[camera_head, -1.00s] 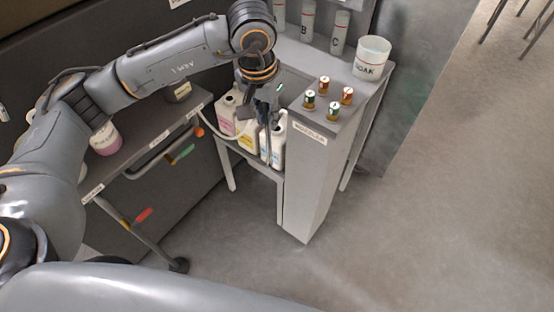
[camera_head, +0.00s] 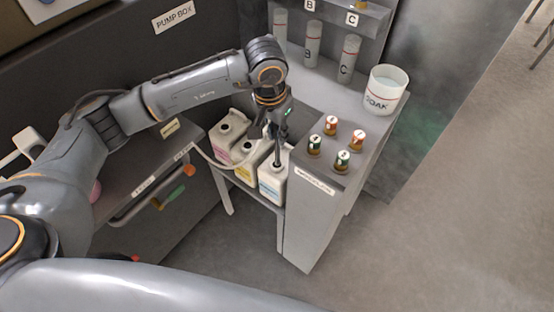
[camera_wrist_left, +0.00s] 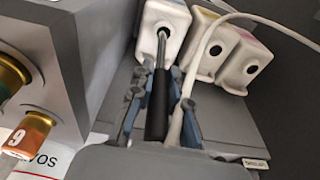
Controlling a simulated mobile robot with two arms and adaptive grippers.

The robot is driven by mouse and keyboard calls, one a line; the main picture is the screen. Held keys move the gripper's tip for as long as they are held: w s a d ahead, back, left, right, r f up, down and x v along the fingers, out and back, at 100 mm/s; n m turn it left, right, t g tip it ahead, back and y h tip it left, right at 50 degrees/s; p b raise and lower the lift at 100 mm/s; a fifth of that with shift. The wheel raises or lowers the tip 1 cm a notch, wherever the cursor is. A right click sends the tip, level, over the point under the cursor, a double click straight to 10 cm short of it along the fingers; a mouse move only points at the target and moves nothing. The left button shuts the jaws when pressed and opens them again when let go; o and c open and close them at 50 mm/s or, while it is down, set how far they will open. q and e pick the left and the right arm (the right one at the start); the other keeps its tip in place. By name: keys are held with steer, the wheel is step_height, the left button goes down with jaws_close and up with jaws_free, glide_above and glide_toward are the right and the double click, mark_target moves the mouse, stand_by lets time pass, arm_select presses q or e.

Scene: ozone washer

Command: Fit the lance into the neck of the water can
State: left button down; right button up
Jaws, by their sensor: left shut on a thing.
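The water can, white with a blue label (camera_head: 271,187), stands at the right end of a row of cans on the low shelf. My left gripper (camera_head: 280,137) is above it and shut on the lance, a dark rod (camera_head: 277,157) pointing down at the can's neck. In the left wrist view the lance's black grip (camera_wrist_left: 157,108) lies between the fingers (camera_wrist_left: 163,90). Its thin metal rod reaches the dark neck opening of the can (camera_wrist_left: 173,14). The tip is hidden, so I cannot tell how deep it sits. My right gripper is not in view.
Cans with a yellow label (camera_head: 245,172) and a pink label (camera_head: 222,146) stand left of the water can. A pale hose (camera_wrist_left: 205,55) runs beside the lance. The grey cabinet (camera_head: 318,210) with several small bottles and a SOAK beaker (camera_head: 385,88) is close on the right.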

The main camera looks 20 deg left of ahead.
mark_target(277, 157)
arm_select(q)
step_height(277, 157, down, 6)
steer(key=shift+w, duration=0.15)
step_height(277, 157, down, 4)
steer(key=shift+f, duration=0.25)
steer(key=shift+f+b, duration=0.1)
steer(key=shift+b, duration=0.2)
steer(key=c, duration=1.3)
jaws_free()
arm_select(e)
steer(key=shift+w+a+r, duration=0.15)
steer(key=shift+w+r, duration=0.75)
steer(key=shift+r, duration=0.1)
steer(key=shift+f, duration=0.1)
arm_select(q)
steer(key=r, duration=0.4)
steer(key=s+r, duration=0.1)
steer(key=r, duration=0.7)
steer(key=shift+s+a+p, duration=0.3)
steer(key=shift+s+p, duration=0.1)
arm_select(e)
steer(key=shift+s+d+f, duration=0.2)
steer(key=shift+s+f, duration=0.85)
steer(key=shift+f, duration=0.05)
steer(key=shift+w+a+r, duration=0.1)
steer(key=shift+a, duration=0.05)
